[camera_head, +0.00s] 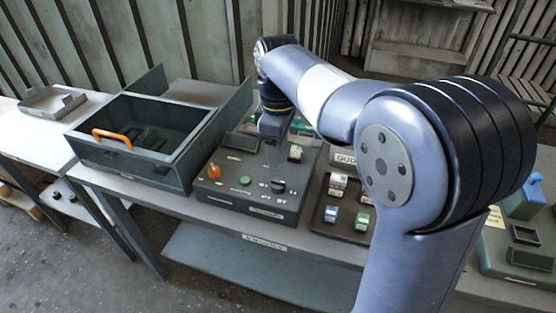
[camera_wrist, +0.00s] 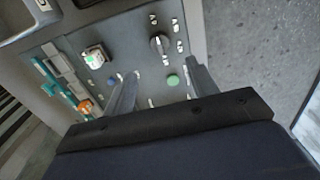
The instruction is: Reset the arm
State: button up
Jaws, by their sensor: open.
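My arm reaches over the table, and my gripper (camera_head: 273,160) points down above a dark control panel (camera_head: 240,208) in the head view. In the wrist view my gripper (camera_wrist: 163,67) is open, its two fingers apart with nothing held between them. A green button (camera_wrist: 173,80) and a black knob (camera_wrist: 158,42) show on the panel beyond the fingers. The green button (camera_head: 245,181) also shows in the head view, with an orange knob (camera_head: 214,171) to its left. I cannot tell how far the fingertips are above the panel.
A small metal tray (camera_head: 50,103) sits on the left table. A blue object (camera_head: 524,200) stands far right.

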aim_at(278, 181)
jog(key=shift+r, duration=0.35)
notch_tip(278, 181, down, 11)
jog(key=shift+r, duration=0.1)
jog(key=shift+m, duration=0.3)
dwell(0.3)
